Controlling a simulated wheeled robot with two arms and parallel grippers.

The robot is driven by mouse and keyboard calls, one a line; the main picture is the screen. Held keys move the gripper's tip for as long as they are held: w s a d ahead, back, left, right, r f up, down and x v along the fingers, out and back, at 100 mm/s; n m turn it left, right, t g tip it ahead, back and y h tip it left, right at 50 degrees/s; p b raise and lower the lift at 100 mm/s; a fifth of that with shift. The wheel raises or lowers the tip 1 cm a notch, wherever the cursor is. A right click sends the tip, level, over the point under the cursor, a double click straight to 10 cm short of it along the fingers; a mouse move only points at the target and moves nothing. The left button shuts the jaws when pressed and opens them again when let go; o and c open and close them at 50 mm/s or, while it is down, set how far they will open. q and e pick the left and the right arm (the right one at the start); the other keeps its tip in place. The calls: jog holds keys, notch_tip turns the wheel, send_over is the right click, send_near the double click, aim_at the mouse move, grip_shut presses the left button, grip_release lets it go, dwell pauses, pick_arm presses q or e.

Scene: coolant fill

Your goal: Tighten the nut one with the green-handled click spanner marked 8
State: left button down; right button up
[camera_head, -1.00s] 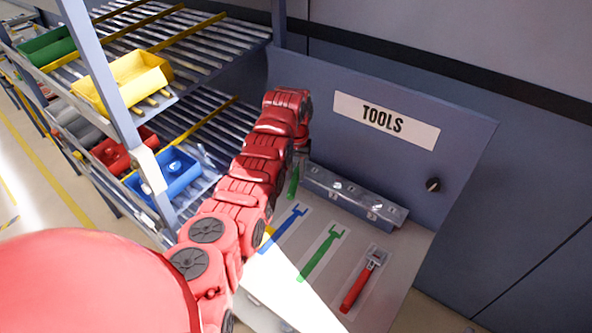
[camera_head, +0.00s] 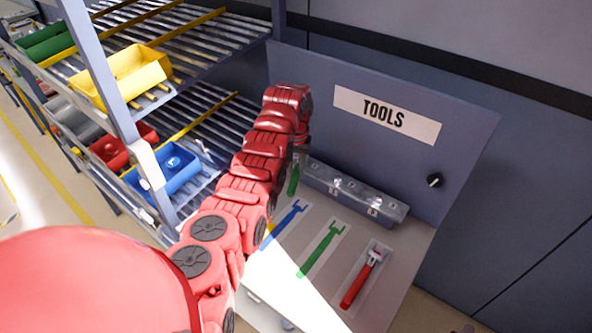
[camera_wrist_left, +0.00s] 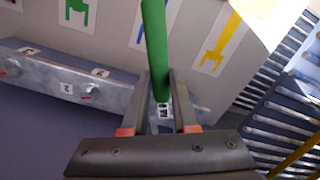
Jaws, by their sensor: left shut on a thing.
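My left gripper (camera_wrist_left: 160,88) is shut on the green-handled spanner (camera_wrist_left: 154,40). The green handle stands up between the fingers in the left wrist view, and its lower end is at a grey metal part with a small marked tag (camera_wrist_left: 164,111) that I cannot read surely. In the head view the handle (camera_head: 293,180) shows just below my left wrist, by the left end of the metal rail (camera_head: 350,192); the gripper itself is mostly hidden there. The rail (camera_wrist_left: 115,97) bears numbered labels and small reddish marks. Nut one and the spanner's 8 cannot be made out. My right gripper is not in view.
The tool board has painted blue (camera_head: 285,225) and green (camera_head: 322,250) tool outlines and a red-handled tool (camera_head: 362,278) at right. A roller rack with yellow (camera_head: 125,75) and blue (camera_head: 165,172) bins is at left.

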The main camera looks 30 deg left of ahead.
aim_at(293, 175)
pick_arm(q)
jog(key=shift+f+b, duration=0.3)
jog(key=shift+b, duration=0.1)
dwell(0.8)
jog(key=shift+f, duration=0.15)
jog(key=shift+f+b, duration=0.6)
jog(key=shift+f, duration=0.45)
jog(key=shift+s+a+m+b, duration=0.1)
jog(key=shift+a+m+b, duration=0.4)
jog(key=shift+b, duration=0.1)
jog(key=shift+a+m, duration=0.15)
jog(key=shift+m, duration=0.15)
